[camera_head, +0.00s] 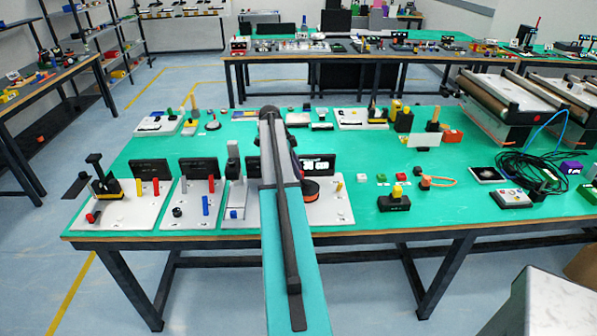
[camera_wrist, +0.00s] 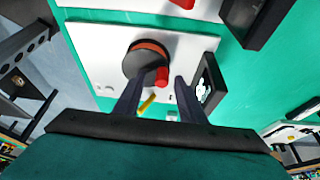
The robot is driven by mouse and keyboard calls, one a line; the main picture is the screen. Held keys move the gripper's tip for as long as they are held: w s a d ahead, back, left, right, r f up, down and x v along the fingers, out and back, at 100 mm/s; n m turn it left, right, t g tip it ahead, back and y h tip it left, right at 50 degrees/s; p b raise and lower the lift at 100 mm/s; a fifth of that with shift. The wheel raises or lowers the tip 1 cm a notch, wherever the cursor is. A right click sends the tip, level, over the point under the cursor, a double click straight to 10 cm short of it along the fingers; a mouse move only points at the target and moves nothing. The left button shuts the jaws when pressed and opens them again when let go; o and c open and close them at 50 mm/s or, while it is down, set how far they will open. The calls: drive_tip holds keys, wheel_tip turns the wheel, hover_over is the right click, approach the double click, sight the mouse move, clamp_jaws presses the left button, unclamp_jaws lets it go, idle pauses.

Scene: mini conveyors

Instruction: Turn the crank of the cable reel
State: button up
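The cable reel (camera_wrist: 147,60) is a dark disc with an orange-brown rim on a white plate (camera_wrist: 95,45) in the wrist view. Its red crank knob (camera_wrist: 162,76) stands near the disc's edge. My gripper (camera_wrist: 158,86) is open, its two dark fingers pointing at the reel. The red knob appears in the gap between the fingertips, with space on both sides; I cannot tell its depth relative to them. In the head view the orange-rimmed reel (camera_head: 311,190) shows just right of my arm, which hides part of it and my gripper.
A black panel with a white display (camera_wrist: 206,84) stands close to the right finger. A small yellow piece (camera_wrist: 147,105) shows between the fingers. Other white plates with coloured parts (camera_head: 120,212) fill the table's left side. Green tabletop is clear at front right (camera_head: 450,205).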

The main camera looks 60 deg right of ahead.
drive_tip(key=b+v, duration=0.3)
drive_tip(key=v, duration=0.9)
drive_tip(key=shift+r, duration=0.3)
